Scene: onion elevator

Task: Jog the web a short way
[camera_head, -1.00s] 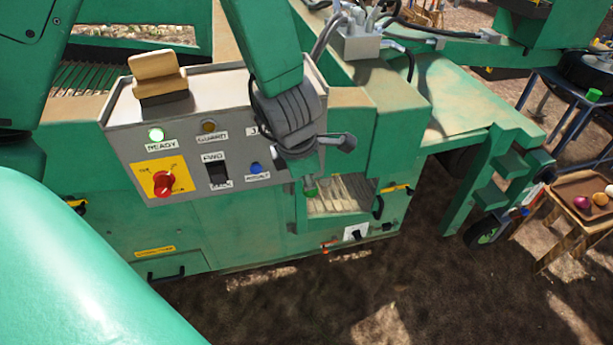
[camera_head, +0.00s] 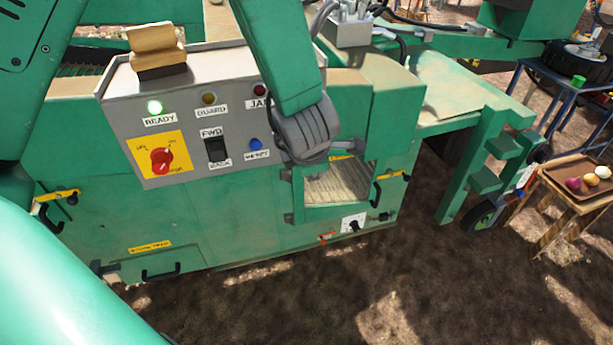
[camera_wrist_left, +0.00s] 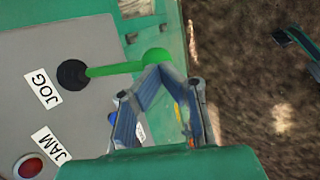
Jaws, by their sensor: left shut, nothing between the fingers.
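The jog lever (camera_wrist_left: 110,70) shows in the left wrist view as a green rod with a green ball end, coming from a black round base beside the JOG label (camera_wrist_left: 42,88). My left gripper (camera_wrist_left: 158,70) is shut and empty. Its fingertips are at the ball end in the picture; I cannot tell whether they touch it. In the head view my grey left wrist hides the fingers and the lever, at the right end of the grey control panel (camera_head: 190,110). My right gripper is not in view.
A red JAM lamp (camera_wrist_left: 30,168) is near my gripper. A wooden table (camera_head: 575,197) stands at right.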

